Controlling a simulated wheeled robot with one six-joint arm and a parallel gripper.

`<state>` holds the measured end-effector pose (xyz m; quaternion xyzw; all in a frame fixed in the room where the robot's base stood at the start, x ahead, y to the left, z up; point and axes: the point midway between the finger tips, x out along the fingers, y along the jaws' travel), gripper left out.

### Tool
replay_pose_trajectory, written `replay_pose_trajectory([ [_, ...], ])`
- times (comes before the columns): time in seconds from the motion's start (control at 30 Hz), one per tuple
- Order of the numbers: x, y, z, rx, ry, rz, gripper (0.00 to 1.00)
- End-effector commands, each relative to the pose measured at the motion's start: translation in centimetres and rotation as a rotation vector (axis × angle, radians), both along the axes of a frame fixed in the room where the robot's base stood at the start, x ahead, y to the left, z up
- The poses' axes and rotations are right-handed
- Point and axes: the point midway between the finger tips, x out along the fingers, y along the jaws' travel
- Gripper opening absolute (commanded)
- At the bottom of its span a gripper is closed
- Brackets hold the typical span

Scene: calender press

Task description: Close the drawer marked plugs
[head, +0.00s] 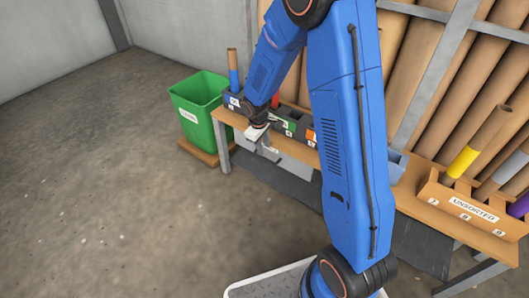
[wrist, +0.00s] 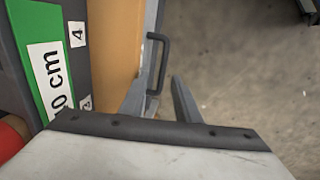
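My gripper (head: 257,133) is at the front edge of the workbench (head: 227,118), next to the racks and just above a grey drawer front (head: 292,153) under the top. A small pale label shows on that front, but I cannot read it. How far the drawer stands out is unclear, as my arm covers part of it. In the wrist view a dark bar handle (wrist: 164,62) stands out from a grey front beside the orange bench edge (wrist: 117,40). The pale, dark-edged end of my gripper (wrist: 150,135) fills the bottom, apart from the handle.
A green bin (head: 200,105) stands left of the bench. A dark rack with numbered labels (wrist: 77,33) lies along the bench. An orange box marked unsorted (head: 468,211) holds tubes at right. The concrete floor (head: 100,190) in front is clear.

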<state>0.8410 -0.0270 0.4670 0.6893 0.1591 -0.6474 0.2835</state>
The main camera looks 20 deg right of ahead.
Motion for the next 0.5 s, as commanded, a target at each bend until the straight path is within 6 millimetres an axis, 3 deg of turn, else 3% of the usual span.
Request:
replay_pose_trajectory([
  [0.5, -1.0, 1.4, 9.3, 0.001, -0.003, 0.000, 0.29],
])
